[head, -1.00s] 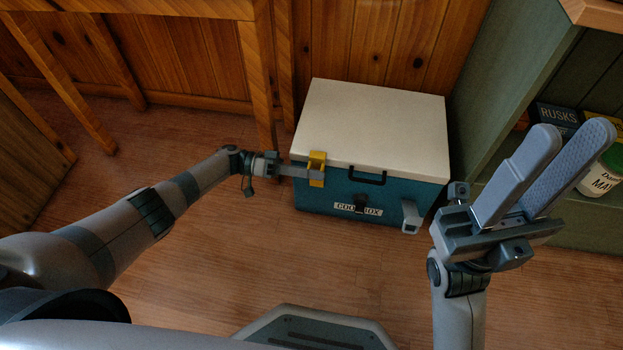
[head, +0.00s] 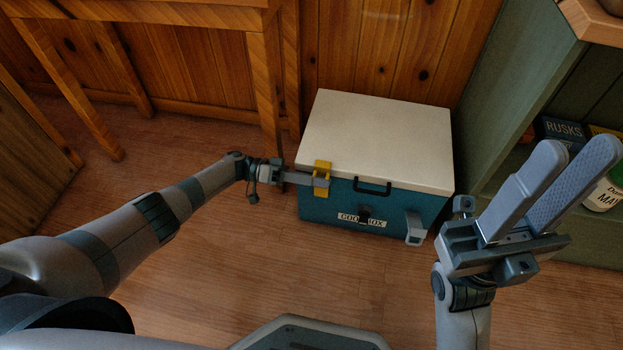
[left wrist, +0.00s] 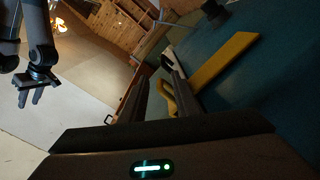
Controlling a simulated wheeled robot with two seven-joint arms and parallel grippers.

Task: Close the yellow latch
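The yellow latch (head: 322,167) is on the left part of the front of a teal cool box (head: 338,211) with a cream lid (head: 375,135), which is down. The latch spans the lid's edge and the upper front wall. My left gripper (head: 318,181) is at the latch from the left, its fingers across its front. In the left wrist view the yellow latch (left wrist: 225,72) shows beside the right-hand finger, and a yellow loop shows partly between the fingers (left wrist: 160,85), which stand apart. Firm contact cannot be told. My right gripper (head: 570,165) is open and empty, right of the box.
A grey latch (head: 413,228) sticks out at the box's right front, and a black handle (head: 373,188) is at its middle. A green shelf (head: 510,120) stands close on the right. A wooden table leg (head: 264,90) is behind my left gripper. Floor in front is clear.

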